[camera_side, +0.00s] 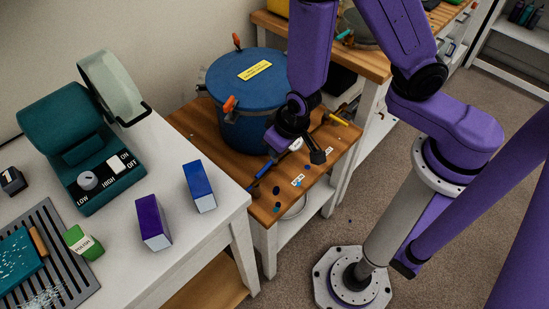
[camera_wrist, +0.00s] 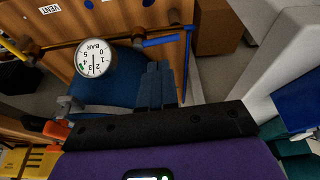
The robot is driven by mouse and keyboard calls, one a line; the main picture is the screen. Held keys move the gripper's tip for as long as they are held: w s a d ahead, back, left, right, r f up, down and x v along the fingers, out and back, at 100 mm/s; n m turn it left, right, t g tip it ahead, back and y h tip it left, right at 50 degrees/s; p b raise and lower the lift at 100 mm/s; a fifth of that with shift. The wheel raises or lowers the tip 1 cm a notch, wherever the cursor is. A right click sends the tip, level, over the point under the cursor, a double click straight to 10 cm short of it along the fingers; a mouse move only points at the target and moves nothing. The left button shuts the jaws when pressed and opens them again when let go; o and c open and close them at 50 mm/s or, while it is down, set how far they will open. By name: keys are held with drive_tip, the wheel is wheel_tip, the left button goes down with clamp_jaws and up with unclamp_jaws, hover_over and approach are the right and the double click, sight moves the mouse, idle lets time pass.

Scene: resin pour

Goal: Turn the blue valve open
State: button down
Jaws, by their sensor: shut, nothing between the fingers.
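The blue valve handle (camera_wrist: 162,41) lies along a thin pipe in the wrist view. In the side view the blue handle (camera_side: 262,172) is near the front left end of the pipe, over the wooden table. My gripper (camera_wrist: 157,66) is shut and empty, its dark fingers just below the handle in the wrist picture. I cannot tell whether they touch it. In the side view my purple wrist hangs in front of the blue pot (camera_side: 243,82) and hides part of the pipe. The white pressure gauge (camera_wrist: 95,58) is left of my fingers in the wrist view.
A yellow handle (camera_side: 336,118) is at the pipe's other end. The pot has orange clamps (camera_side: 230,104). Small chips and labels lie on the wooden table (camera_side: 190,122). On the white table (camera_side: 125,255) stand a green machine (camera_side: 65,125), a purple box (camera_side: 152,222) and a blue box (camera_side: 199,187).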

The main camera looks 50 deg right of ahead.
sight(266, 168)
drive_tip(key=s+d+f+n+t+y, duration=0.1)
drive_tip(key=s+d+n+y, duration=0.45)
drive_tip(key=n, duration=1.15)
drive_tip(key=w+r+x, duration=0.1)
drive_tip(key=w+x, duration=0.1)
drive_tip(key=x, duration=1)
drive_tip(key=shift+w+f+h, duration=0.25)
drive_tip(key=shift+w+h, duration=0.1)
